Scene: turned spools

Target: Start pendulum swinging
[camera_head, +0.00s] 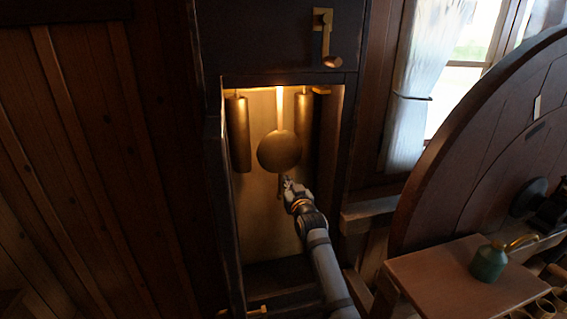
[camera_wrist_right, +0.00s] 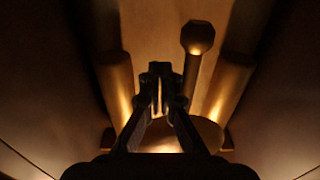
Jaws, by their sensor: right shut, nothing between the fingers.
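The pendulum's round brass bob (camera_head: 279,151) hangs in the lit, open clock case on a bright rod (camera_head: 280,107). In the right wrist view the bob (camera_wrist_right: 205,132) shows partly behind my fingers, with a thin tail ending in a faceted knob (camera_wrist_right: 197,37). My right gripper (camera_head: 286,181) is inside the case opening, just below the bob. In the wrist view its fingers (camera_wrist_right: 160,76) are together and empty, beside the tail. I cannot tell whether they touch the pendulum. My left gripper is not in view.
Brass cylinder weights hang left (camera_head: 238,133) and right (camera_head: 304,118) of the pendulum. The case door (camera_head: 217,205) stands open at left. A large wooden wheel (camera_head: 480,150) and a small table (camera_head: 455,290) with a green oil can (camera_head: 488,263) stand at right.

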